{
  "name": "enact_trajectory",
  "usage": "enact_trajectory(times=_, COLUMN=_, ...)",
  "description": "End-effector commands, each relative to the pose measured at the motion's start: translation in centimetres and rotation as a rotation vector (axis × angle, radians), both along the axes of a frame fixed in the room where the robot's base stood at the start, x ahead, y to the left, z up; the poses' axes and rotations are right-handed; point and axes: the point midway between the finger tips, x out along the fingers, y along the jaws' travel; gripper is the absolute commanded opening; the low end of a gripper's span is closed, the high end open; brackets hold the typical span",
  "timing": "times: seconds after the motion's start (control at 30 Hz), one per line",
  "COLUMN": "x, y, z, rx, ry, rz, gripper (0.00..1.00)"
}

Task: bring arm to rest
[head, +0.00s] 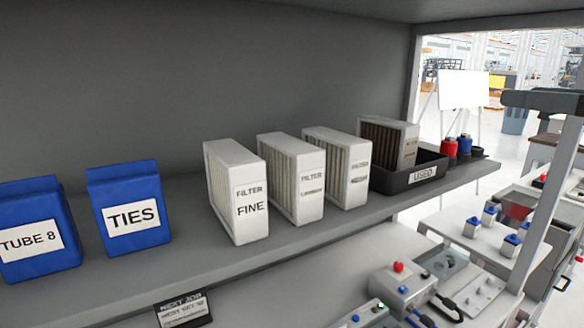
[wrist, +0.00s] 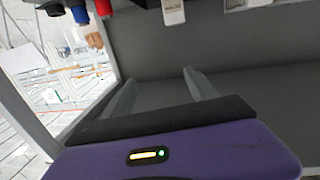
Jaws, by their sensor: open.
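My gripper (wrist: 160,78) shows in the wrist view. Its two pale fingers stand wide apart with nothing between them, in front of a plain grey surface. Its purple body (wrist: 175,155) with a small lit indicator fills the bottom of that view. My gripper cannot be made out in the head view.
A grey shelf (head: 180,262) holds blue bins (head: 131,206), several white filters (head: 236,190), and a black USED tray (head: 408,178) holding a dirty filter (head: 388,140). Red (head: 449,150) and blue (head: 464,146) spools stand at its right end. A workbench with devices (head: 404,287) lies below.

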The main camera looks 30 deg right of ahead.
Motion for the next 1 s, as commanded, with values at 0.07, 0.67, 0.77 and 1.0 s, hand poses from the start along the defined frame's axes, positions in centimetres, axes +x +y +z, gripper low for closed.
enact_trajectory(times=0.07, x=0.1, y=-0.8, z=0.6, rx=0.006, ry=-0.082, rz=-0.023, gripper=0.67)
enact_trajectory(times=0.67, x=2.2, y=-3.9, z=-7.3, rx=0.158, ry=-0.641, rz=-0.273, gripper=0.67)
enact_trajectory(times=0.77, x=2.7, y=-2.9, z=-10.7, rx=0.181, ry=-0.664, rz=-0.32, gripper=0.67)
enact_trajectory(times=1.0, x=3.5, y=1.8, z=-19.2, rx=0.209, ry=-0.645, rz=-0.402, gripper=0.67)
